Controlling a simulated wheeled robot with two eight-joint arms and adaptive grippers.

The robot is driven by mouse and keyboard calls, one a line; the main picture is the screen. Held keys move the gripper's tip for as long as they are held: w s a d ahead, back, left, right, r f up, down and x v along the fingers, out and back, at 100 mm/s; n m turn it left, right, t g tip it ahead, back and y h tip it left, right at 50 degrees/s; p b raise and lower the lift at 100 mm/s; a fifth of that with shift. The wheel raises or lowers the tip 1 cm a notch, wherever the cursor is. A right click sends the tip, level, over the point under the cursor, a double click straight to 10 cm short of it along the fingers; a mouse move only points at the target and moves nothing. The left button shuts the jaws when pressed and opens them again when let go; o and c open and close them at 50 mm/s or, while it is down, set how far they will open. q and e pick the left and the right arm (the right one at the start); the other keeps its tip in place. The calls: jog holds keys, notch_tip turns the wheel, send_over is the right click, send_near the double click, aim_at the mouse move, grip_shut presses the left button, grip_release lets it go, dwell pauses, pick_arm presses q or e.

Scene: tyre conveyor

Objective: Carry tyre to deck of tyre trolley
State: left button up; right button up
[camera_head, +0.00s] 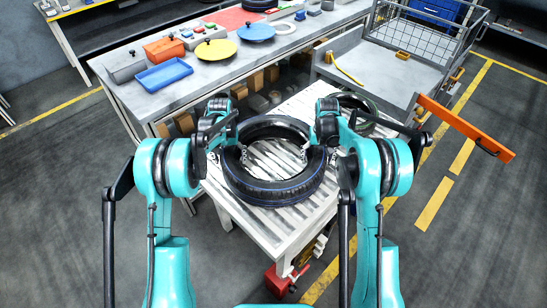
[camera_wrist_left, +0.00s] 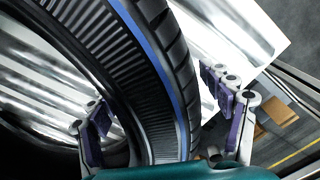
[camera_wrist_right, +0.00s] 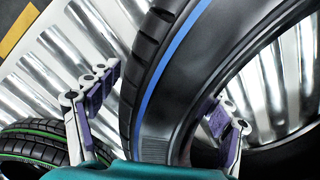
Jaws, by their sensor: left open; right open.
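A black tyre (camera_head: 275,186) with a blue stripe lies flat on the roller conveyor (camera_head: 222,188). My left gripper (camera_head: 232,150) is at the tyre's left side and my right gripper (camera_head: 318,150) at its right side. In the left wrist view the open fingers of my left gripper (camera_wrist_left: 165,115) straddle the tyre wall (camera_wrist_left: 160,75). In the right wrist view the open fingers of my right gripper (camera_wrist_right: 160,105) straddle the wall (camera_wrist_right: 165,75) too. Contact with the rubber cannot be told. The tyre trolley (camera_head: 385,70) with a grey deck and an orange handle stands at the back right.
A second tyre (camera_head: 358,108) with a green stripe lies on the conveyor behind my right gripper. A workbench (camera_head: 215,75) with a blue tray (camera_head: 163,75) and coloured lids stands behind. The orange bar (camera_head: 465,128) sticks out to the right. Floor at the right is clear.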

aim_at(228, 147)
pick_arm(q)
jog(key=shift+f, duration=0.2)
pick_arm(e)
jog(key=shift+f, duration=0.15)
pick_arm(q)
grip_shut()
pick_arm(e)
grip_shut()
pick_arm(q)
jog(key=shift+r, duration=0.1)
jog(key=shift+r, duration=0.15)
pick_arm(e)
jog(key=shift+r, duration=0.2)
